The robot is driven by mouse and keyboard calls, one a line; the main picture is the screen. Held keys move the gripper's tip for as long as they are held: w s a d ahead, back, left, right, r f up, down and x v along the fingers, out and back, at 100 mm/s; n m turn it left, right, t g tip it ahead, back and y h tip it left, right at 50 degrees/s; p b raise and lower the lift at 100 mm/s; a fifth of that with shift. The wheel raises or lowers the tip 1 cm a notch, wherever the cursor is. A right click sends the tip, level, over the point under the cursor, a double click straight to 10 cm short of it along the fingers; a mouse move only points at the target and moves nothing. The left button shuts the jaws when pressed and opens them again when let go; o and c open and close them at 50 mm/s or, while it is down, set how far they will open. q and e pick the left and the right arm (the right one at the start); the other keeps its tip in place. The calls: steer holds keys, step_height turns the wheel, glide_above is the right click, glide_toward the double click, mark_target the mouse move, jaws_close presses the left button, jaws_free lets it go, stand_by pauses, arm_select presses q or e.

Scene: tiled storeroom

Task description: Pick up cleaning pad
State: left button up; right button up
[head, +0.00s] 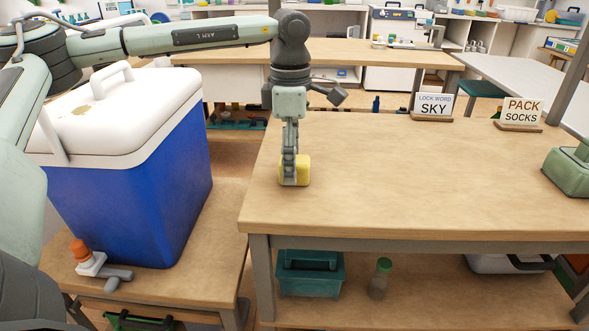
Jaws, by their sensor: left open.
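A small yellow block (303,172), which looks like the cleaning pad, is on the wooden table near its left edge. My left gripper (291,180) points straight down at it, with its fingers reaching the table height in front of and beside the pad. The gripper is open, and whether a finger touches the pad cannot be told. My right gripper does not show in the head view.
A blue cooler with a white lid (130,180) stands on a lower bench at left. Two signs, "SKY" (433,105) and "PACK SOCKS" (522,112), stand at the table's back. A green object (570,168) sits at the right edge. The table's middle is clear.

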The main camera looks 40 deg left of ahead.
arm_select(q)
steer(key=c, duration=1.1)
steer(key=shift+c, duration=0.2)
steer(key=shift+r, duration=0.45)
steer(key=r, duration=0.3)
steer(key=shift+s+a+r, duration=0.3)
steer(key=shift+r, duration=0.05)
steer(key=s+a+r, duration=0.6)
steer(key=s+a, duration=0.1)
steer(key=s, duration=0.1)
steer(key=shift+a+r+b, duration=0.2)
steer(key=shift+r+b, duration=0.05)
steer(key=shift+b, duration=0.05)
